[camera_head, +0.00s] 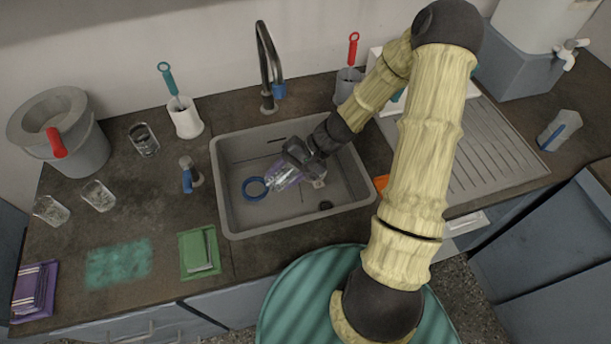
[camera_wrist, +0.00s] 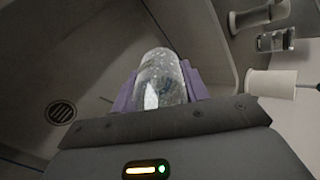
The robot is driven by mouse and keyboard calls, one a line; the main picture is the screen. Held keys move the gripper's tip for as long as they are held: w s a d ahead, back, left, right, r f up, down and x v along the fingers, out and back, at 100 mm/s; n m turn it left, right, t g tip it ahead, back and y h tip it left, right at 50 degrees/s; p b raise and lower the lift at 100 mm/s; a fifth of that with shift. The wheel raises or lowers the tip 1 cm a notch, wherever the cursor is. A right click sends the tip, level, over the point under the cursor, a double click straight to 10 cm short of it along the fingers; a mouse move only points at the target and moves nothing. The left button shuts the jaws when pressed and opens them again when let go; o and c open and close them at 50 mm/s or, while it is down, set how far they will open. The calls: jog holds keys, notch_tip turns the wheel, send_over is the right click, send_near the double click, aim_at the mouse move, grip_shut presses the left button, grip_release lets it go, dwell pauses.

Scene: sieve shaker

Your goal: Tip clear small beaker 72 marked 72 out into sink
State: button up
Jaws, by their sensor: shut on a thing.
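My gripper (camera_head: 292,169) is over the sink (camera_head: 229,205), inside its rim as seen in the head view. It is shut on a clear small beaker (camera_head: 281,181). The beaker also shows in the wrist view (camera_wrist: 161,76), between my two purple fingers. In the head view the beaker is tilted well over, pointing down and to the left. No number on it can be read, and I cannot tell whether anything is left inside it.
A blue ring (camera_head: 255,188) is in the sink, left of the beaker. The tap (camera_head: 268,75) stands behind the sink. Clear beakers (camera_head: 51,209) and (camera_head: 98,195) and a dark-looking glass (camera_head: 144,139) stand on the left counter. A white holder with a teal brush (camera_head: 185,118) is at back left.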

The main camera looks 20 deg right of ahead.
jog(key=shift+d+r+y+b, duration=0.1)
jog(key=shift+r+y+b, duration=0.15)
jog(key=shift+y+b, duration=0.4)
jog(key=shift+d+r+y+b, duration=0.1)
jog(key=shift+r+y+b, duration=0.15)
jog(key=shift+y, duration=0.7)
jog(key=shift+d+r+y+b, duration=0.1)
jog(key=shift+r+y+b, duration=0.25)
jog(key=shift+y, duration=0.45)
dwell(1.5)
jog(key=shift+d+r+y, duration=0.2)
jog(key=shift+d+y, duration=0.45)
jog(key=shift+y, duration=0.25)
dwell(0.5)
jog(key=shift+d+r+y+p, duration=0.2)
jog(key=shift+r+y+p, duration=0.15)
jog(key=shift+r+y, duration=0.5)
dwell(0.4)
